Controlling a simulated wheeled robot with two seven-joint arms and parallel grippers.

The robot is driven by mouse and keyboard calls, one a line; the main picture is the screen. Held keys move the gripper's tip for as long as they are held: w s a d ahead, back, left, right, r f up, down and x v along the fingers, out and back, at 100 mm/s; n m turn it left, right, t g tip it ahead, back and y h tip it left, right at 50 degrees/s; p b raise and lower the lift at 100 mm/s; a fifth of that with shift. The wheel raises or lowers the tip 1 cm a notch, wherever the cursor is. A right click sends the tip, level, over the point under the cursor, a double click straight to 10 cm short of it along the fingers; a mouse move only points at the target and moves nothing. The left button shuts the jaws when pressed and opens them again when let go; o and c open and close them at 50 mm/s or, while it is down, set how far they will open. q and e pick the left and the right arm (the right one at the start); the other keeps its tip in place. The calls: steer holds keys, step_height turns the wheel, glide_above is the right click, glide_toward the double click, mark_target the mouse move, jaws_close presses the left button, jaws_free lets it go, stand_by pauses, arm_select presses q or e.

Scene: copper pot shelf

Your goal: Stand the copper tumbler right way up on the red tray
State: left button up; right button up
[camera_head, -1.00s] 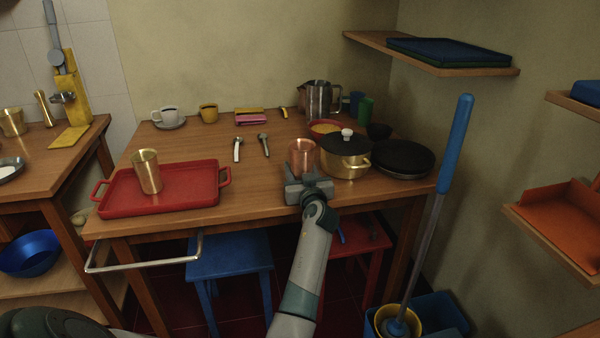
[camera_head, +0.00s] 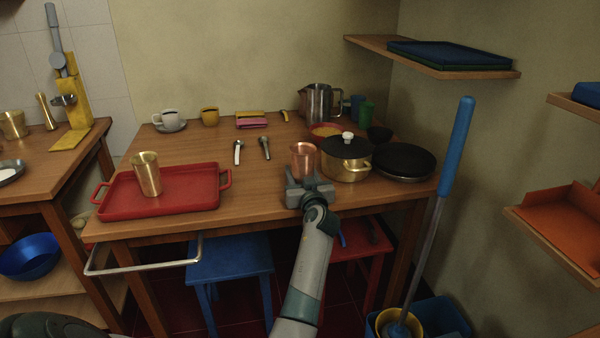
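The copper tumbler (camera_head: 303,157) stands on the wooden table, right of centre, just left of the lidded brass pot. Its lower part is hidden behind my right gripper, and I cannot tell for sure whether its open end is up. My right gripper (camera_head: 306,180) is at the table's front edge, on the near side of the tumbler. Its fingers are too small and hidden to show whether they are open or closed on it. The red tray (camera_head: 190,201) lies at the table's left with a brass tumbler (camera_head: 146,174) on it. My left gripper is out of view.
The brass pot (camera_head: 345,165) and a black pan (camera_head: 403,160) stand right of the tumbler. Two small utensils (camera_head: 265,147) lie behind, between tray and tumbler. The tray's right half is clear. A blue-handled mop (camera_head: 457,145) rises at the table's right front.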

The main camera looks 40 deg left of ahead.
arm_select(q)
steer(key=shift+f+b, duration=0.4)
steer(key=shift+b, duration=0.1)
stand_by(0.4)
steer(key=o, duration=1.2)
